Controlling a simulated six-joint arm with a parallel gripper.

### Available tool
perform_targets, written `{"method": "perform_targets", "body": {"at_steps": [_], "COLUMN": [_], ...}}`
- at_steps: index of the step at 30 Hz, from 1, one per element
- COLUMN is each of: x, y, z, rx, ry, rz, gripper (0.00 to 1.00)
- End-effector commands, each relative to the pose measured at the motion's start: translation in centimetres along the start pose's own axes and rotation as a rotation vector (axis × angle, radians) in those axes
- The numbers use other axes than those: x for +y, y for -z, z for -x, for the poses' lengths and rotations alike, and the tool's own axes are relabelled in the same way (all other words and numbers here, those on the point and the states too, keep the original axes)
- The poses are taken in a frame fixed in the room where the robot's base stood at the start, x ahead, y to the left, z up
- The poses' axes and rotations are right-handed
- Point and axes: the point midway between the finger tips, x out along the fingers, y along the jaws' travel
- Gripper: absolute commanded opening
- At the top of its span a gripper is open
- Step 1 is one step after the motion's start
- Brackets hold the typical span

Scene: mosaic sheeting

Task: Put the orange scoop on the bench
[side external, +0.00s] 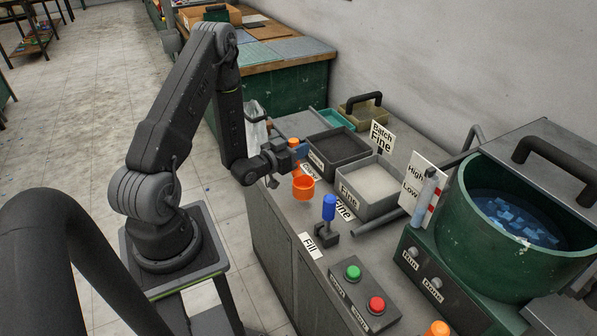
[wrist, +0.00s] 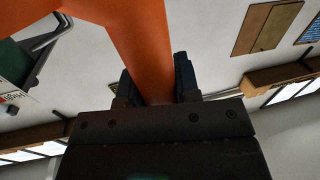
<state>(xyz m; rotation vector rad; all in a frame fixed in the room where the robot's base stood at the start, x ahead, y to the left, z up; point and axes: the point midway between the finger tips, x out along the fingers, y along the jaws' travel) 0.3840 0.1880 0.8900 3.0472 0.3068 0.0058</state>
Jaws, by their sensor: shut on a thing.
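The orange scoop (side external: 303,188) has a round cup that shows in the side view over the left part of the grey bench (side external: 284,215), in front of the bins. Its cup opening faces up. My gripper (side external: 293,154) is shut on the scoop's upright handle, above the cup. In the wrist view the orange handle (wrist: 140,45) runs up from between the dark fingers of my gripper (wrist: 155,85). I cannot tell whether the cup touches the bench or hangs just above it.
A dark-filled bin (side external: 338,150) and a pale-filled bin (side external: 370,188) stand behind the scoop. A blue-topped lever (side external: 329,209) and a button box (side external: 365,290) stand nearer the front. A green drum (side external: 465,215) is at the right. Some bare bench lies around the lever.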

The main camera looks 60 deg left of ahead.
Motion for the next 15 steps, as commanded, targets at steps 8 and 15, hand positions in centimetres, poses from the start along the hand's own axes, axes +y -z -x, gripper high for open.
{"method": "perform_targets", "body": {"at_steps": [8,15], "x": [-0.2,-0.4], "y": [-2.8,-4.7], "z": [0.0,0.0], "rx": [-0.001,0.002], "ry": [0.0,-0.001], "rz": [0.001,-0.001], "gripper": [0.0,0.0]}}
